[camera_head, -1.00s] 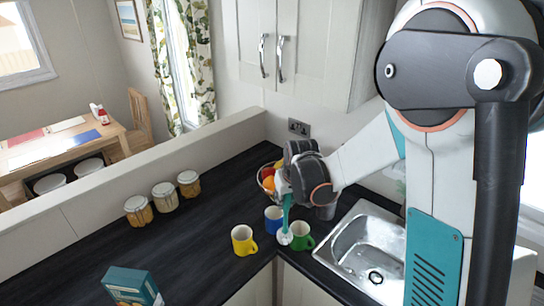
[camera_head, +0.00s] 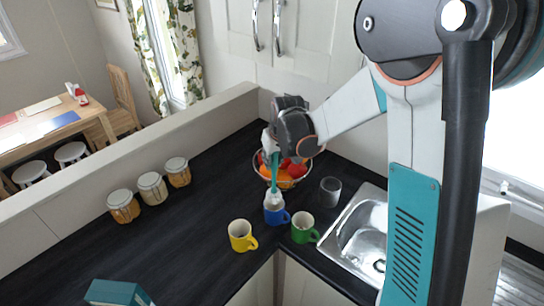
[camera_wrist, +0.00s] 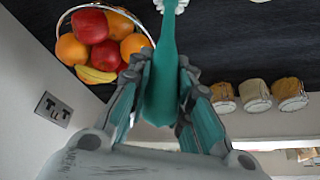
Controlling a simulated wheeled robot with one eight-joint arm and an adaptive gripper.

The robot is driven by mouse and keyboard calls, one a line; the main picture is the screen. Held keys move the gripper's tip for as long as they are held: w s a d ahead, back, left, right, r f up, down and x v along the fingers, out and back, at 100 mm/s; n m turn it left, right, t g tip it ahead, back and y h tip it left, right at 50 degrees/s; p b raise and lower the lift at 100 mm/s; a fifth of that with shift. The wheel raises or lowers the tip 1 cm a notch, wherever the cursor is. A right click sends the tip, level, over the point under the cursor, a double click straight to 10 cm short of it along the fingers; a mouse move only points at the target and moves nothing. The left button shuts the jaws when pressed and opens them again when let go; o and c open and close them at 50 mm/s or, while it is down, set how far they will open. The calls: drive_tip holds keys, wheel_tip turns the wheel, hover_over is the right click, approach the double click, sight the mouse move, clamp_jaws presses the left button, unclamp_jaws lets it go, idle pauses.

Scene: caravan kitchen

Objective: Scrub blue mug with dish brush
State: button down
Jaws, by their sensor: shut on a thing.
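The blue mug (camera_head: 280,217) stands on the dark counter between the yellow mug (camera_head: 241,236) and the green mug (camera_head: 303,228). My gripper (camera_head: 272,150) is shut on the teal handle of the dish brush (camera_head: 274,172), which points down. The white brush head (camera_head: 274,199) is at the mug's opening and hides part of it; I cannot tell how deep it reaches. In the wrist view the brush handle (camera_wrist: 162,82) lies between the fingers, with its white bristles at the top edge. The blue mug does not show in the wrist view.
A wire fruit bowl (camera_head: 284,180) stands close behind the brush. Several jars (camera_head: 152,187) line the left wall, and a teal box (camera_head: 118,293) is at the front left.

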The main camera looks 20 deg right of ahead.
sight(273, 183)
drive_tip(key=shift+f+b, duration=2.6)
drive_tip(key=shift+f, duration=2.1)
drive_tip(key=shift+f+b, duration=0.8)
drive_tip(key=shift+s+d, duration=0.1)
